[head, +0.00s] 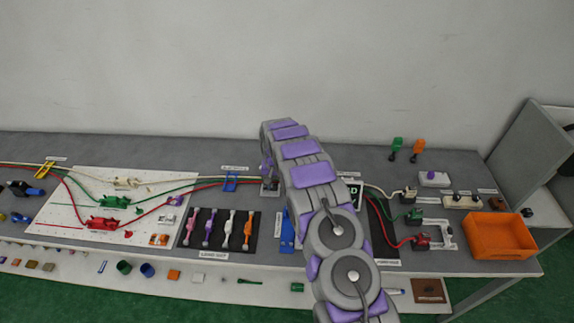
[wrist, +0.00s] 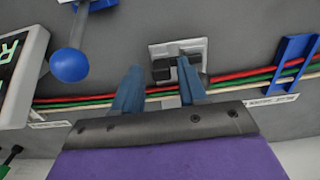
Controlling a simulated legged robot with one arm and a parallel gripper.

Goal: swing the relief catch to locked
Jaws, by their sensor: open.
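A pale plate with a dark block, apparently the relief catch (wrist: 163,69), sits on the grey bench in the wrist view, with the cables running past it. In the head view it shows partly at the left edge of my arm (head: 270,188). My gripper (wrist: 158,68) is open, its two blue fingers pointing at the fixture. The right finger overlaps the dark block in the picture; the left finger is left of the plate. I cannot tell whether either touches. The catch's position is partly hidden by the finger.
A blue ball-ended lever (wrist: 70,64) stands left of my gripper in the wrist view. A blue cable bracket (wrist: 292,66) is at the right. Red, green and pale cables cross behind the fingers. An orange bin (head: 500,238) sits at the bench's right end.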

